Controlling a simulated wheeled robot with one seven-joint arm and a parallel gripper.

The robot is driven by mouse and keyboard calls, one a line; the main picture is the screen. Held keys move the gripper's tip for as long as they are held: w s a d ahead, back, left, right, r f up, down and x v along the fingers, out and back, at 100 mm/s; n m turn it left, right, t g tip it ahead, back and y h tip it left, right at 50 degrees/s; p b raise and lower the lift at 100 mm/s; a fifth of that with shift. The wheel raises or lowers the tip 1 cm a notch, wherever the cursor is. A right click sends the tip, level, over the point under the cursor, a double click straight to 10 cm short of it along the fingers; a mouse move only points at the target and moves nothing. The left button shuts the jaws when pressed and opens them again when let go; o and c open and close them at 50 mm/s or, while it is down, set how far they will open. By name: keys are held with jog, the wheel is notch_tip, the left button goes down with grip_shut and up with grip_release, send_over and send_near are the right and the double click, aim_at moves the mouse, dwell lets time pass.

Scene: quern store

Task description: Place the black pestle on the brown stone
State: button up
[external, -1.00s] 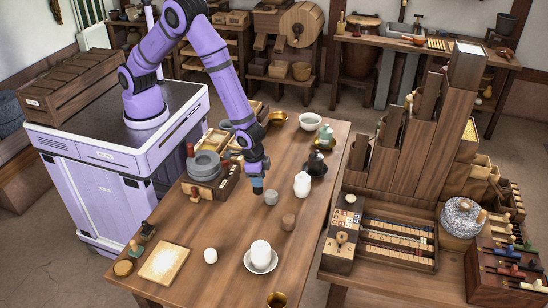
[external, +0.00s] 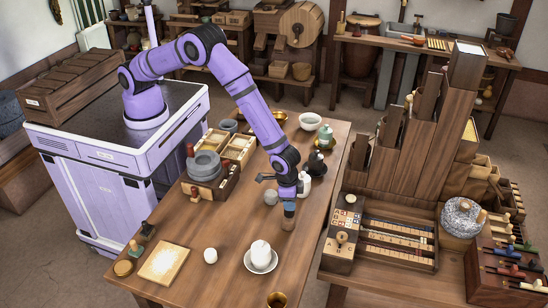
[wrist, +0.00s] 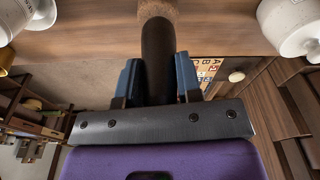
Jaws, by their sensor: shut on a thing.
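My gripper (external: 289,207) is over the right part of the table, directly above the brown stone (external: 288,224). In the wrist view, its two blue fingers (wrist: 158,82) are shut on the sides of the black pestle (wrist: 157,58). The pestle points away from the palm, and its far end meets the brown stone (wrist: 157,10) in that view. I cannot tell whether it rests on the stone or is just above it. In the external view the pestle is mostly hidden by the fingers.
A white cup on a saucer (external: 261,269) and a small white pot (external: 210,256) stand nearer the front. The table (external: 230,225) is bare left of the brown stone.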

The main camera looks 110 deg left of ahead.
jog(key=shift+f, duration=0.6)
jog(key=o, duration=0.9)
jog(key=shift+f, duration=0.1)
jog(key=shift+o, duration=0.2)
